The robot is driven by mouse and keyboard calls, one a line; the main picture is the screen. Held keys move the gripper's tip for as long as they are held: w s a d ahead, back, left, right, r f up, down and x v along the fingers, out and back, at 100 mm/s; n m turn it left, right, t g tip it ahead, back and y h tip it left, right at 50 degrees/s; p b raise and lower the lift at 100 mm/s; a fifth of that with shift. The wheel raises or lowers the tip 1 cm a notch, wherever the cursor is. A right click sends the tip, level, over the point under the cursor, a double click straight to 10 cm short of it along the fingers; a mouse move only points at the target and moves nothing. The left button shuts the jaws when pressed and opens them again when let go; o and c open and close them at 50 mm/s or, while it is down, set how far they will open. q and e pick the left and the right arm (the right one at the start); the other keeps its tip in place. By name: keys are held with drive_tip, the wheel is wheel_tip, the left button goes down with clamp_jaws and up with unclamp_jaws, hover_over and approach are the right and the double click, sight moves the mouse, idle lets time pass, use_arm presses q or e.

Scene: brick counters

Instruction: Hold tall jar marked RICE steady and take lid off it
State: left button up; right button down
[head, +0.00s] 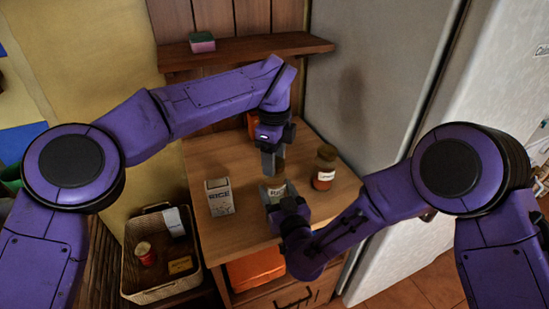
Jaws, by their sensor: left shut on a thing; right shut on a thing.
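The tall jar (277,191) stands on the wooden counter, its pale label partly showing between my grippers. My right gripper (278,195) reaches in from the front right and is shut on the jar's body, hiding part of it. My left gripper (270,163) comes down from above and is shut at the jar's top. The brownish lid (280,166) shows only in part beside its fingers. I cannot tell whether the lid is still seated on the jar.
A white box marked RICE (219,197) stands left of the jar. Another jar with a dark lid and reddish contents (325,168) stands close on the right. A wicker basket (133,265) is at lower left. A wall shelf (245,50) holds a sponge (202,42).

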use_arm(q)
drive_tip(key=shift+r, duration=1)
drive_tip(key=shift+r, duration=2)
use_arm(e)
drive_tip(key=shift+c, duration=0.8)
unclamp_jaws()
use_arm(q)
drive_tip(key=shift+f, duration=0.1)
use_arm(e)
drive_tip(key=shift+s, duration=0.1)
